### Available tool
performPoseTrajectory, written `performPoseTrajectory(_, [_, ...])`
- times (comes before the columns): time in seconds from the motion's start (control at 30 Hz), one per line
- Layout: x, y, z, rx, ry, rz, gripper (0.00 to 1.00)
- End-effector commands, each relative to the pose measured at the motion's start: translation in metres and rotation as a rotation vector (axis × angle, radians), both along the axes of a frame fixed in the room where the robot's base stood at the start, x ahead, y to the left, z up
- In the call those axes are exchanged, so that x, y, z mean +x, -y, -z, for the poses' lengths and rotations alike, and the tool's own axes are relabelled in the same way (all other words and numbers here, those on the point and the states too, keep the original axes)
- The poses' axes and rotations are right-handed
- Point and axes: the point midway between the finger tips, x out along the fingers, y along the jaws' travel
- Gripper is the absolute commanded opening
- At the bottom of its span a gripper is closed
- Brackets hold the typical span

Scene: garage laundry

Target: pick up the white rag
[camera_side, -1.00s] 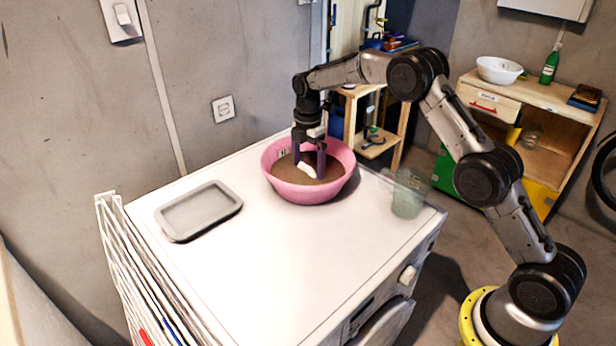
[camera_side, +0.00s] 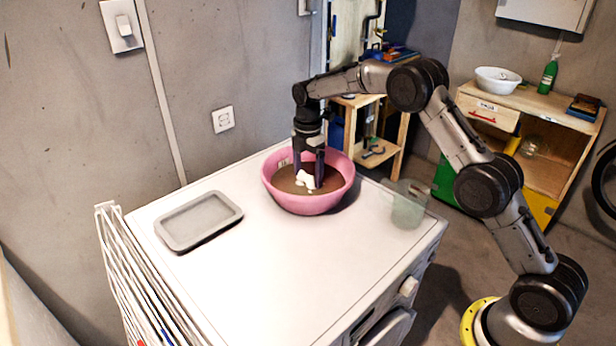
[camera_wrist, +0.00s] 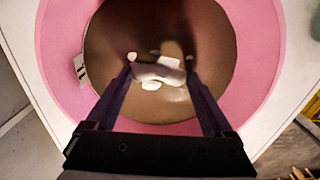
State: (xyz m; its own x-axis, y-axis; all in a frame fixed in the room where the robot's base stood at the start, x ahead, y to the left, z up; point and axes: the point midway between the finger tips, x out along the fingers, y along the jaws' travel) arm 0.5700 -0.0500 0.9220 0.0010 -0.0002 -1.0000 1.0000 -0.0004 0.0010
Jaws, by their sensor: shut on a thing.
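The white rag (camera_side: 304,180) is in the pink basin (camera_side: 308,204), in brown murky water (camera_side: 334,184). In the wrist view the rag (camera_wrist: 168,64) shows as several pale patches at the water surface; the rest of it is hidden under the brown water. My gripper (camera_side: 309,178) points down into the basin, its fingertips at the water. In the wrist view my gripper (camera_wrist: 161,74) has a finger on each side of the rag and is shut on it, with the cloth bunched between the tips.
The basin stands on a white washing machine top (camera_side: 270,270). A grey tray (camera_side: 199,220) lies to its left, and a clear greenish glass container (camera_side: 408,204) stands to its right. A white wire rack (camera_side: 132,275) is at the left edge. The front of the top is clear.

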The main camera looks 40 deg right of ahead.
Motion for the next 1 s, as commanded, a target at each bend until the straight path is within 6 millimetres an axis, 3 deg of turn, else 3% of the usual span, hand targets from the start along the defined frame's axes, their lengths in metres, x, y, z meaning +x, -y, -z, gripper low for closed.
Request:
performPoseTrajectory(0.2, [0.001, 0.000, -0.029, 0.000, 0.005, 0.000, 0.22])
performPoseTrajectory(0.53, [-0.054, -0.005, -0.091, 0.000, 0.003, 0.000, 0.22])
performPoseTrajectory(0.8, [-0.102, -0.009, -0.109, 0.000, 0.001, 0.000, 0.22])
performPoseTrajectory(1.0, [-0.128, -0.011, -0.120, 0.000, 0.001, 0.000, 0.22])
